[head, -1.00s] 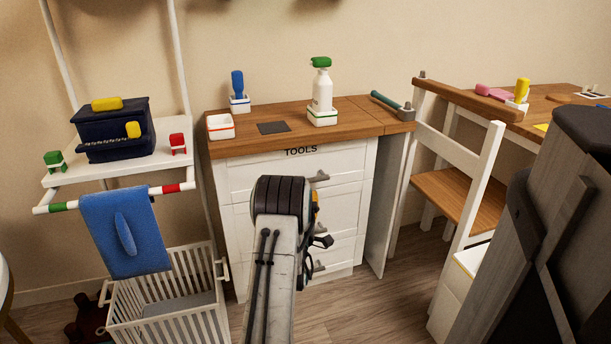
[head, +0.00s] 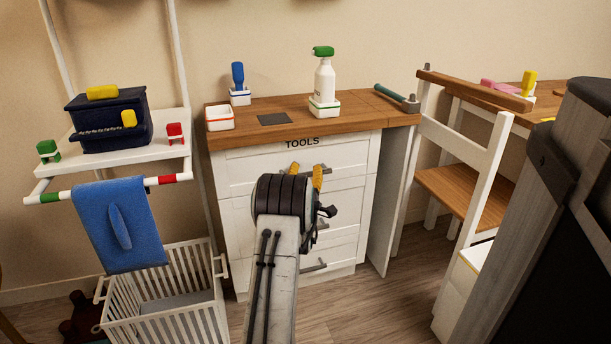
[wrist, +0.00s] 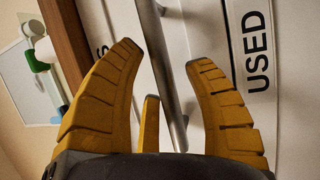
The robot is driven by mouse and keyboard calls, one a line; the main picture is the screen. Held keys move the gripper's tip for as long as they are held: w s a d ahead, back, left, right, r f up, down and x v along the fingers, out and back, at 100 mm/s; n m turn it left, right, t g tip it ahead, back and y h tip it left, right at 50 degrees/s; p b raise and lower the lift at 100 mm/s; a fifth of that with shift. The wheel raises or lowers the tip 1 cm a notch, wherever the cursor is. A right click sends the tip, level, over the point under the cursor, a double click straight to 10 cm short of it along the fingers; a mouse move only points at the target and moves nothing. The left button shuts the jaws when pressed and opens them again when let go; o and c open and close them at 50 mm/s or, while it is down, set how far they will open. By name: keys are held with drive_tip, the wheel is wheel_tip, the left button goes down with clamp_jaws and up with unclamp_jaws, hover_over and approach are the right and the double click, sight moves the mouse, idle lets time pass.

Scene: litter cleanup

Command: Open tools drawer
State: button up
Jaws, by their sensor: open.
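The tools drawer (head: 240,172) is the white top drawer under the wooden counter, below the black "TOOLS" label (head: 302,142). It looks shut. My gripper (head: 306,173) is in front of this drawer, its yellow fingers pointing at the front. In the wrist view my gripper (wrist: 164,55) is open, and the grey bar handle (wrist: 157,50) runs between its two spread fingers. I cannot tell whether the fingers touch the handle. In the head view my arm hides much of the handle and the drawer's middle.
A lower drawer labelled "USED" (wrist: 257,52) lies just beside the right finger. A slatted white basket (head: 165,300) stands left, a chair (head: 465,185) right.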

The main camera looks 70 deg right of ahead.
drive_tip(key=shift+d, duration=0.1)
idle(0.3)
clamp_jaws()
idle(0.4)
